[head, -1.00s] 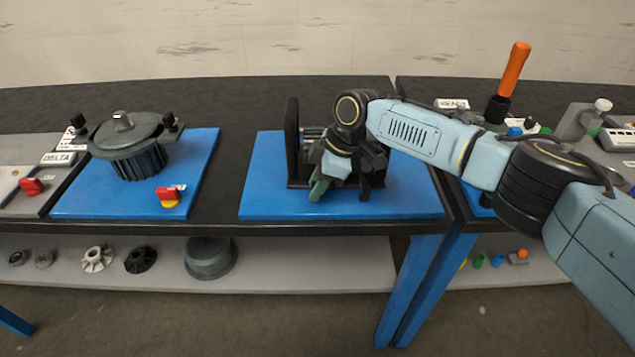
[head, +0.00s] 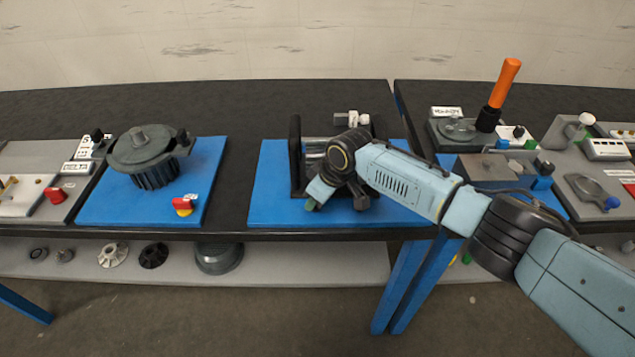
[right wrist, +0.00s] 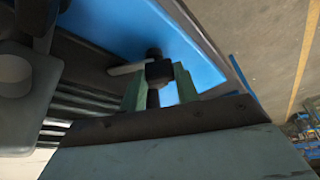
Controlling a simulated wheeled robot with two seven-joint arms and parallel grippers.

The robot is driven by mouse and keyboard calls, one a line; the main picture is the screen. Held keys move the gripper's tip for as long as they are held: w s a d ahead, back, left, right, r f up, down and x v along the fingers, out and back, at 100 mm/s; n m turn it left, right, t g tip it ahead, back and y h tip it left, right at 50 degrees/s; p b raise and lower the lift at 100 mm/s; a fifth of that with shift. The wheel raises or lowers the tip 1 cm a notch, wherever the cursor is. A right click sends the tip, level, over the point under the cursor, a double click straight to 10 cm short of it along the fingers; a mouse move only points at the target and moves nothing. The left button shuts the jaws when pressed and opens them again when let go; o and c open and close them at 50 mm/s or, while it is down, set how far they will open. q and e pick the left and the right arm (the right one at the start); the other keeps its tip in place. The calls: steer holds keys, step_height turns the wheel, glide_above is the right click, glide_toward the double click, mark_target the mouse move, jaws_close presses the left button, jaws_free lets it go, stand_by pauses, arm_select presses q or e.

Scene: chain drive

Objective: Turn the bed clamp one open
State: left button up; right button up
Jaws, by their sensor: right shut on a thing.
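My right gripper (head: 312,205) is low at the front of a black-framed fixture on the middle blue mat (head: 272,210). In the right wrist view, its two green fingers (right wrist: 160,85) stand either side of a small black clamp knob (right wrist: 158,71), which I take for bed clamp one, and are shut on it. A pale grey lever (right wrist: 126,68) sticks out to the left from the knob. In the head view my wrist hides the clamp. My left gripper is not in view.
The fixture has a black upright plate (head: 295,155) and metal rods (right wrist: 85,100) close to my gripper. A grey finned motor housing (head: 150,155) and a red-yellow switch (head: 184,206) stand on the left mat. An orange-handled tool (head: 505,82) stands at the right.

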steer(key=m+p, duration=0.2)
steer(key=m+t+p, duration=0.1)
steer(key=shift+a+r+m+h+p, duration=0.2)
steer(key=shift+r+m+h+p, duration=0.05)
steer(key=shift+m+h+p, duration=0.15)
steer(key=m+p, duration=0.1)
steer(key=m+h+p, duration=0.1)
steer(key=m, duration=0.1)
steer(key=shift+a+f+m+t, duration=0.15)
steer(key=shift+m+t, duration=0.15)
steer(key=shift+t, duration=0.1)
steer(key=shift+m+h, duration=0.5)
steer(key=shift+m, duration=0.6)
steer(key=shift+w+m+h, duration=0.1)
steer(key=shift+m+h, duration=0.3)
steer(key=shift+m, duration=0.4)
steer(key=o, duration=1)
